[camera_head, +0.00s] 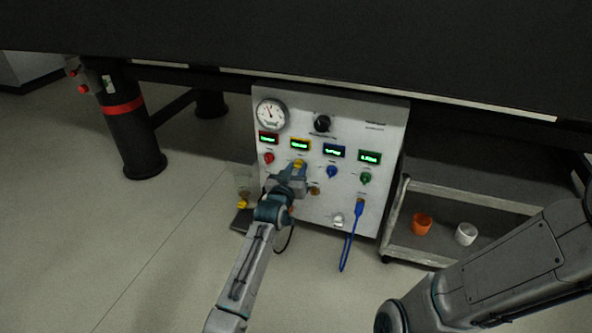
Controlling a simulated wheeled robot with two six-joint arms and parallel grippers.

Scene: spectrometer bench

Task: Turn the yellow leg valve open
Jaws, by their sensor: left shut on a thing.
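The white control panel (386,132) under the dark bench carries a row of coloured valve knobs below lit displays. The yellow leg valve (299,163) is second from the left, below the yellow-framed display (300,145). My left gripper (297,171) is at the panel, shut on the yellow valve. The gripper hides most of the knob, so its turn angle cannot be read. My right arm shows at the lower right, but its gripper is not in view.
A red knob (269,158) is left of the yellow valve; a blue knob (332,172) and a green knob (365,179) are to its right. A cart (398,209) holds orange and white cups.

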